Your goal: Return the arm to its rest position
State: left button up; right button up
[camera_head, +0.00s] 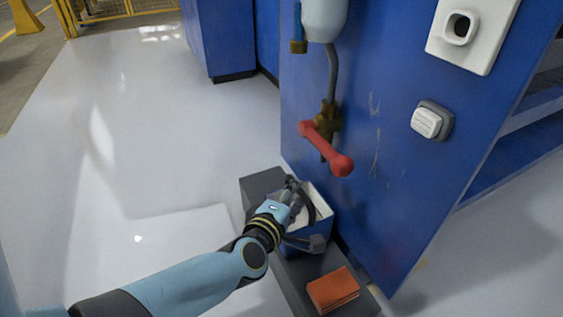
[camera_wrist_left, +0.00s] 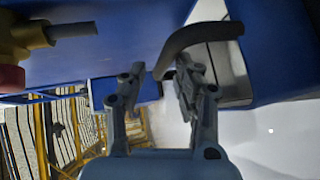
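My left arm reaches in from the lower left in the head view, and its gripper (camera_head: 290,194) is over the blue-and-white box (camera_head: 318,232) at the foot of the blue panel. In the left wrist view the two fingers of the left gripper (camera_wrist_left: 157,78) stand apart with nothing seen between them. A dark curved handle (camera_wrist_left: 200,36) passes close by the right-hand finger; I cannot tell if they touch. The arm hides part of the box. My right gripper is in neither view.
A blue panel (camera_head: 385,215) rises behind the box, with a red lever (camera_head: 325,148) on a brass valve above the gripper. The pale floor (camera_head: 110,150) at left is clear.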

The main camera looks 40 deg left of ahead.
pick_arm(q)
jog(key=p+v, duration=0.1)
jog(key=v, duration=0.7)
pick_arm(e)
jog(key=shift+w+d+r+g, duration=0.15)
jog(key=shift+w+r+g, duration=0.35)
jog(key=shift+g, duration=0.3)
